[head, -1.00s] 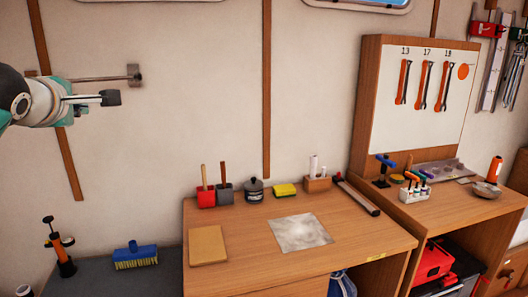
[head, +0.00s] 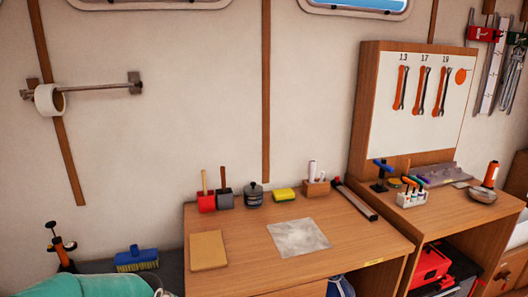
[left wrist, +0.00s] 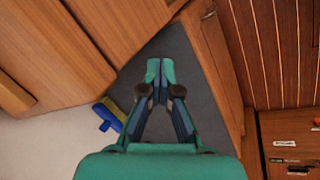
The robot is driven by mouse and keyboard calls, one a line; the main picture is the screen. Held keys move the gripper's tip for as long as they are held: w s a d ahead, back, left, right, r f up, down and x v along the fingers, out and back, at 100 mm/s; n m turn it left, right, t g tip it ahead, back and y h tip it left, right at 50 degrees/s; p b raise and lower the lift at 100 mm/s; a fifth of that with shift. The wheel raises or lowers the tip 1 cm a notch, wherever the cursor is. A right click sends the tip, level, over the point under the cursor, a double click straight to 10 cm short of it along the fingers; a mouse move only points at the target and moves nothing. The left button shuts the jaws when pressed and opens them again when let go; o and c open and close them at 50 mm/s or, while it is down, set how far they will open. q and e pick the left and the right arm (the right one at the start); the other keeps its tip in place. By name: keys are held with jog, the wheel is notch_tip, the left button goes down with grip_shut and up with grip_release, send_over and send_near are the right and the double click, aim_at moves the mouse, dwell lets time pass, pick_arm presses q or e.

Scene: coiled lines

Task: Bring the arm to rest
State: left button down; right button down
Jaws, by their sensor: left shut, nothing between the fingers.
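My left gripper (left wrist: 153,72) is in the left wrist view, shut and empty, with its green fingertips together above a dark grey surface. In the head view only a teal and white part of my left arm shows at the bottom left corner; its gripper is out of that picture. A white roll (head: 49,100) hangs on the left part of the metal wall bar (head: 100,90). My right gripper is in neither view.
A blue brush (head: 136,258) and an orange and black hand pump (head: 60,245) stand near the arm at lower left. The wooden bench (head: 345,248) bears a tan block, pots and a sponge. The wall around the bar is clear.

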pick_arm(q)
jog(key=s+d+f+m+g+h, duration=0.1)
jog(key=s+d+f+g, duration=0.15)
jog(key=s+f, duration=0.4)
jog(key=s+d+f+m+g+h, duration=0.1)
jog(key=s+d+f+m, duration=0.1)
jog(key=s+d+f, duration=0.35)
jog(key=s+d+f+m, duration=0.1)
jog(key=s+m, duration=0.3)
jog(key=s, duration=0.4)
jog(key=s+d+f+m+h, duration=0.1)
jog(key=s+f+m, duration=0.2)
jog(key=s+m, duration=0.2)
jog(key=s+p, duration=0.1)
jog(key=s, duration=0.2)
jog(key=shift+s+d+f, duration=0.2)
jog(key=shift+s+d, duration=0.15)
jog(key=shift+s, duration=0.05)
